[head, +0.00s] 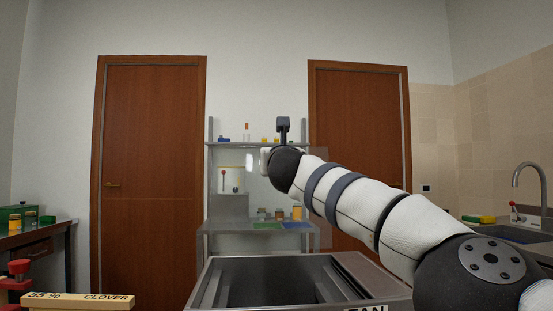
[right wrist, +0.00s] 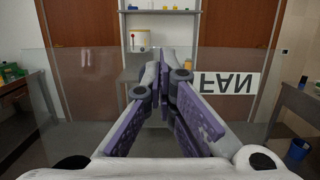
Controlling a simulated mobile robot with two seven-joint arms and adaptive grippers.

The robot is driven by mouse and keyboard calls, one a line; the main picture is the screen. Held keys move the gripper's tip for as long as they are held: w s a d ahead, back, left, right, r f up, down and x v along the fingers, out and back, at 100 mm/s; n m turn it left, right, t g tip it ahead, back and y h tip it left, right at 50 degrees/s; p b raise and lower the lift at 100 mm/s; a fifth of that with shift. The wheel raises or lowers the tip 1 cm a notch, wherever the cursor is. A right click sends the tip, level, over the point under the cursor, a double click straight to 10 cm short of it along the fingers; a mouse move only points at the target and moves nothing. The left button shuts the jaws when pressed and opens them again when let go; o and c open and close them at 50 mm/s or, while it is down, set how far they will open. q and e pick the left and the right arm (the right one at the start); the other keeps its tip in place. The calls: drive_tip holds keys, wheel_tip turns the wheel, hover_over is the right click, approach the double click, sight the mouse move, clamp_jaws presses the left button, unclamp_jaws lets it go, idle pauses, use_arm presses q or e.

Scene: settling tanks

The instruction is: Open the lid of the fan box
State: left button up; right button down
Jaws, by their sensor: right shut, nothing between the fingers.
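The fan box (head: 345,276) is a grey metal open-topped tank at the bottom of the head view, with a FAN label (head: 366,308) cut off at the lower edge. Its lid (head: 316,180) looks like a clear panel standing raised behind the opening. In the right wrist view the lid (right wrist: 75,75) spans most of the picture, and a FAN label (right wrist: 226,84) on it reads upside down. My right gripper (right wrist: 166,62) is shut and empty in front of the panel; contact cannot be told. In the head view the gripper (head: 264,160) is mostly hidden behind my wrist.
A metal shelf stand (head: 262,143) with small jars stands behind the box, between two brown doors (head: 152,160). A side bench (head: 40,235) is at left, a sink (head: 515,232) at right. A CLOVER block (head: 78,301) is at bottom left.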

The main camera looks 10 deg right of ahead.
drive_tip(key=shift+w, duration=0.2)
idle(0.5)
drive_tip(key=s+f, duration=0.2)
drive_tip(key=s, duration=1)
